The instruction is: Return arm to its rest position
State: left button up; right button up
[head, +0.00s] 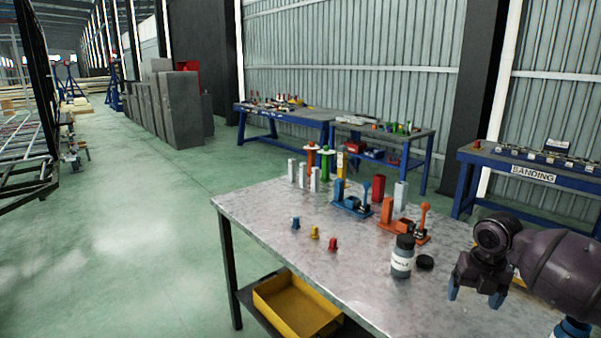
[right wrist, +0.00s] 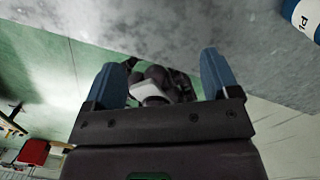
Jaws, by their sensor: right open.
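My right gripper (head: 476,296) hangs over the right end of the metal worktable (head: 262,210), with its arm coming in from the right edge. Its blue fingers point down and stand apart, with nothing seen between them. In the right wrist view the two blue fingers (right wrist: 170,80) are spread wide, with part of my own body behind them. The gripper is to the right of a white-labelled bottle (head: 402,257) and its dark cap (head: 425,262), apart from both. My left gripper is not in view.
Blue, yellow and red small pieces (head: 315,232) lie mid-table. Behind them stand a blue clamp fixture (head: 352,206), an orange one (head: 403,229) and several upright blocks. A yellow bin (head: 297,303) sits on the lower shelf.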

jog(key=w+a+r+m+t+y, duration=0.25)
jog(key=w+a+m+t, duration=0.6)
jog(key=m, duration=0.55)
jog(key=s+a+f+m+t+y, duration=0.2)
jog(key=s+a+f+m+t, duration=0.3)
jog(key=s+m, duration=0.3)
jog(key=s+d+f+m+g+h, duration=0.1)
jog(key=s+f+m, duration=0.2)
jog(key=s+f, duration=0.3)
jog(key=s+d+f+m+g+h, duration=0.1)
jog(key=s+f+m+h, duration=0.1)
jog(key=s+f, duration=0.5)
jog(key=s+d+f+m+g+h, duration=0.1)
jog(key=s+f+m, duration=0.3)
jog(key=s, duration=1.1)
notch_tip(320, 180, down, 3)
jog(key=shift+s+d+f+h, duration=0.1)
jog(key=shift+s+d+h, duration=0.3)
jog(key=shift+d+h, duration=0.1)
